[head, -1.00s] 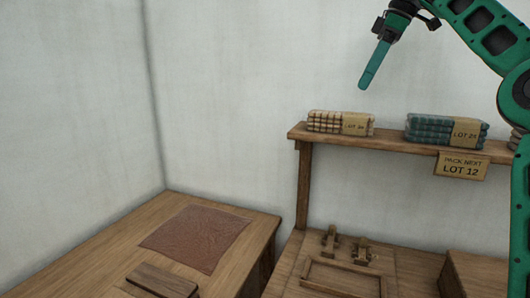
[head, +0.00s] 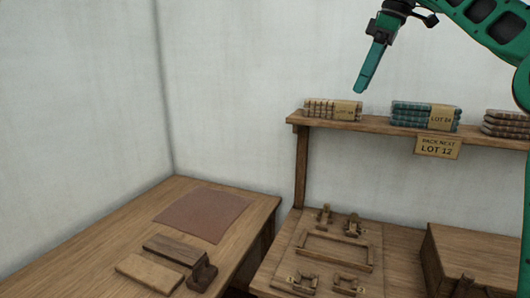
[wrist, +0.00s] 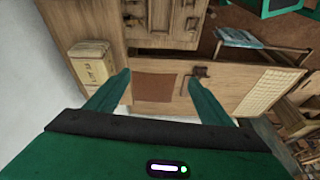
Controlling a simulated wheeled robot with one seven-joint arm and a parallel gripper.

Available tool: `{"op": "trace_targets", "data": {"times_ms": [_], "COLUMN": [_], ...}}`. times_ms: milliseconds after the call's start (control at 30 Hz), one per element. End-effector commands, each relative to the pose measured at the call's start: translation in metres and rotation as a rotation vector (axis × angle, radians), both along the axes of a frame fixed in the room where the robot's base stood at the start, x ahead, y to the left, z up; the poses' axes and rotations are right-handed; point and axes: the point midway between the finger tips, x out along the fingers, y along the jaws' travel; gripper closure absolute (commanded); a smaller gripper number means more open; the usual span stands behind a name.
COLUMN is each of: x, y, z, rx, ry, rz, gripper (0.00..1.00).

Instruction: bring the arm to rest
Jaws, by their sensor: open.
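My gripper (head: 361,88) hangs from my green arm in front of the white wall, at the upper right of the head view. Its fingers point down, a little above and in front of the shelf (head: 385,123). In the wrist view my gripper (wrist: 157,82) shows two teal fingers spread apart, with nothing between them but the distant table and its reddish-brown mat (wrist: 153,87). It is open and empty. In the head view the fingers overlap each other, so the gap does not show there.
Folded cloth bundles stand on the shelf: cream (head: 332,109), teal (head: 424,115) and brown (head: 506,124). A "PACK NEXT LOT 12" sign (head: 437,147) hangs at its edge. Below are a wooden frame (head: 336,251), a box (head: 480,256) and a table with a mat (head: 203,213) and wooden blocks.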

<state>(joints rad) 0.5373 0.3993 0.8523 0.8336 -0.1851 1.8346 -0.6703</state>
Motion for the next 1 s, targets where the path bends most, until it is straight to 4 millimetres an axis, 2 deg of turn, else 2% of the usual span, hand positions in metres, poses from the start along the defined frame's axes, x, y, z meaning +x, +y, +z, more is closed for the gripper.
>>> {"op": "trace_targets", "data": {"times_ms": [133,333,467,567,667,767,1000], "x": [-0.009,-0.026,-0.048,-0.071,-0.097,-0.131,-0.228], "y": [0.011,0.015,0.005,-0.011,-0.033,-0.056,-0.115], "z": [-0.016,-0.048,-0.082,-0.110,-0.136,-0.163,-0.231], "rx": [-0.039,-0.100,-0.154,-0.188,-0.213,-0.222,-0.215], "ry": [0.032,0.084,0.127,0.153,0.175,0.194,0.235], "rz": [-0.063,-0.201,-0.358,-0.496,-0.639,-0.777,-1.126], "gripper": [0.25,0.25,0.25,0.25,0.25,0.25,0.25]}}
